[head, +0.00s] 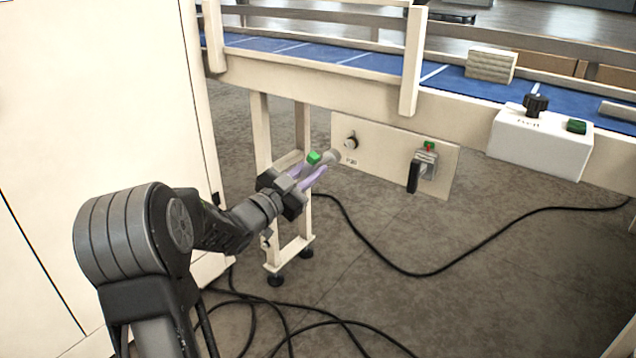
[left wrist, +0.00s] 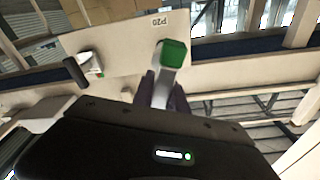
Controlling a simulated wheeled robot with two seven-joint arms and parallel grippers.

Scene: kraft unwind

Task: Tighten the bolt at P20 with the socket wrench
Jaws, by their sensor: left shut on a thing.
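My left gripper (head: 306,178) is shut on the socket wrench (head: 329,157), a grey tool with a green end (head: 314,157). In the left wrist view the wrench's green end (left wrist: 172,53) stands up between the fingers. The bolt (head: 351,142) sticks out of a beige panel (head: 385,158) under the conveyor, above a small label that reads P20 in the left wrist view (left wrist: 159,21). The wrench's grey head is just left of and below the bolt in the head view and looks apart from it. The bolt cannot be made out in the left wrist view. My right gripper is out of view.
A switch with a black handle (head: 413,177) sits on the panel's right part. The conveyor (head: 380,62) runs above, with a white control box (head: 540,142) at right. A conveyor leg (head: 262,135) stands behind my gripper. Black cables (head: 420,274) lie on the floor.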

